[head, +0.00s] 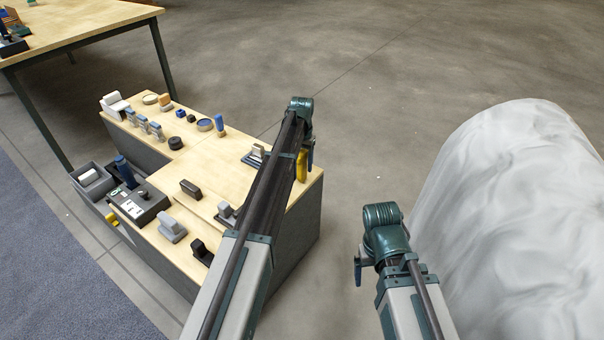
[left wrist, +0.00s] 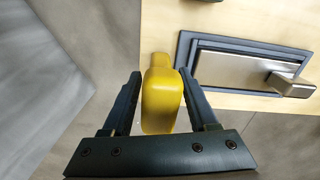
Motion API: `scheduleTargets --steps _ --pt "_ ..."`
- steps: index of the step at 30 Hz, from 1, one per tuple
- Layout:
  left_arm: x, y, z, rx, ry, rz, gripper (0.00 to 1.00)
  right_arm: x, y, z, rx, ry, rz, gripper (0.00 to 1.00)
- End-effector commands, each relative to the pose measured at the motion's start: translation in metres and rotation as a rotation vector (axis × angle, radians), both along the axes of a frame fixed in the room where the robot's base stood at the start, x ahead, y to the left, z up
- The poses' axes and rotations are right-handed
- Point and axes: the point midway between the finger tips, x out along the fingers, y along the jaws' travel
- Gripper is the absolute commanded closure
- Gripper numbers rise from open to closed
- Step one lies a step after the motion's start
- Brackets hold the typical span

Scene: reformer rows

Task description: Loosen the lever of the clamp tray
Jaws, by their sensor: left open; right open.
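A yellow, rounded, lever-like handle (head: 302,166) stands at the right edge of the bench, and it also shows in the left wrist view (left wrist: 160,100). My left gripper (head: 309,152) is open at the handle. In the left wrist view its fingers stand on both sides of the handle, with a narrow gap on the left; contact on the right is unclear. A dark-framed tray-like fixture (left wrist: 188,54) with a steel plate and a small block lies beside it. Whether the handle joins this fixture is unclear. My right gripper (head: 358,268) is open and empty, away from the bench.
The wooden bench (head: 232,150) carries several small blocks, knobs and discs. A black control box (head: 138,203) and a grey bin (head: 88,178) are at its left. A large white rounded body (head: 520,200) stands at the right. Open floor lies behind the bench.

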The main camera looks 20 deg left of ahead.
Motion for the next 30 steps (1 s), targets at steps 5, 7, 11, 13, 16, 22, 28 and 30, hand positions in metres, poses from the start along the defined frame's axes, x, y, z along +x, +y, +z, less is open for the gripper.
scheduleTargets --steps 5,7,11,13,16,22,28,30 --pt "0.0000 0.0000 -0.0113 0.000 0.000 0.000 0.41 0.0001 0.0002 -0.0113 0.001 0.000 0.002 0.08" --pt "0.0000 0.0000 -0.0109 0.000 0.000 0.000 0.41 0.0001 0.0003 -0.0109 0.001 0.000 0.002 0.08" --pt "0.0000 0.0001 -0.0101 0.000 0.000 0.000 0.41 0.0000 0.0003 -0.0101 0.001 0.000 0.002 0.08" --pt "0.0000 0.0001 -0.0101 0.000 0.000 0.000 0.46 0.0000 0.0003 -0.0101 0.001 0.000 0.002 0.08" --pt "0.0000 0.0001 -0.0101 0.000 0.000 0.000 0.64 0.0000 0.0003 -0.0101 0.001 0.000 0.002 0.08" --pt "0.0000 0.0001 -0.0101 0.000 0.000 0.000 1.00 0.0000 0.0003 -0.0101 0.001 0.000 0.002 0.08" --pt "0.0000 0.0001 -0.0101 0.000 0.000 0.000 1.00 0.0000 0.0002 -0.0102 0.001 0.000 0.002 0.08" --pt "0.0000 0.0001 -0.0101 0.000 0.000 0.001 1.00 0.0000 0.0002 -0.0102 0.001 0.000 0.002 0.08"
